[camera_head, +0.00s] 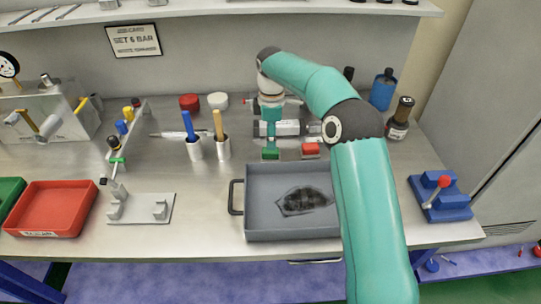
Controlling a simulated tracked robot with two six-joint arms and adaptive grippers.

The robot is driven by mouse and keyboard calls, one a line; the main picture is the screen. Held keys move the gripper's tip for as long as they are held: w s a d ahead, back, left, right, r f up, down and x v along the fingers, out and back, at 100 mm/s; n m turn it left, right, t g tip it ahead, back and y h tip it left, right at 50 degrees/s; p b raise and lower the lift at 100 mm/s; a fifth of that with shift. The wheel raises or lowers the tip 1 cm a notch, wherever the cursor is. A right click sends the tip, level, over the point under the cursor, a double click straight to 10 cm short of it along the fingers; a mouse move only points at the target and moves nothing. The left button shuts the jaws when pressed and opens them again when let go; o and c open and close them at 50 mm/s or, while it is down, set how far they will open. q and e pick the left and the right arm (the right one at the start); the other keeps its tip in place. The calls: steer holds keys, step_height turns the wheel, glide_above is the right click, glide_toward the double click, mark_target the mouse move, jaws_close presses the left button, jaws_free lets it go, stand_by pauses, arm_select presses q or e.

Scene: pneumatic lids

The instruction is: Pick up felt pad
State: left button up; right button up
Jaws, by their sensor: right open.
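A dark, flat, uneven-edged patch lies in the grey tray (256,224); it looks like the felt pad (305,200), though its edges are hard to make out. My right arm comes in from the lower right, bends over the tray's right side and reaches to the back of the bench. My right gripper (270,122) points down there, behind the tray and well away from the pad, near a silver cylinder (290,128). It is open, small and partly merged with the parts around it. My left gripper is not in view.
A red bin (52,208) is at the left. A blue fixture (441,196) is at the right, bottles (383,88) behind it.

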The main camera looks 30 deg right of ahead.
steer(key=shift+s+f, duration=0.1)
steer(key=shift+f, duration=0.55)
steer(key=shift+w+f+p, duration=0.15)
steer(key=shift+f+p, duration=0.25)
steer(key=shift+f, duration=0.95)
steer(key=shift+w+f+p, duration=0.1)
steer(key=shift+f+p, duration=0.25)
steer(key=shift+f, duration=0.95)
steer(key=shift+a, duration=0.1)
steer(key=shift+c, duration=0.3)
jaws_close()
steer(key=shift+s, duration=0.1)
step_height(320, 180, up, 9)
steer(key=shift+r+b, duration=0.2)
steer(key=shift+b, duration=0.1)
step_height(320, 180, up, 11)
steer(key=p, duration=0.3)
steer(key=shift+f, duration=0.2)
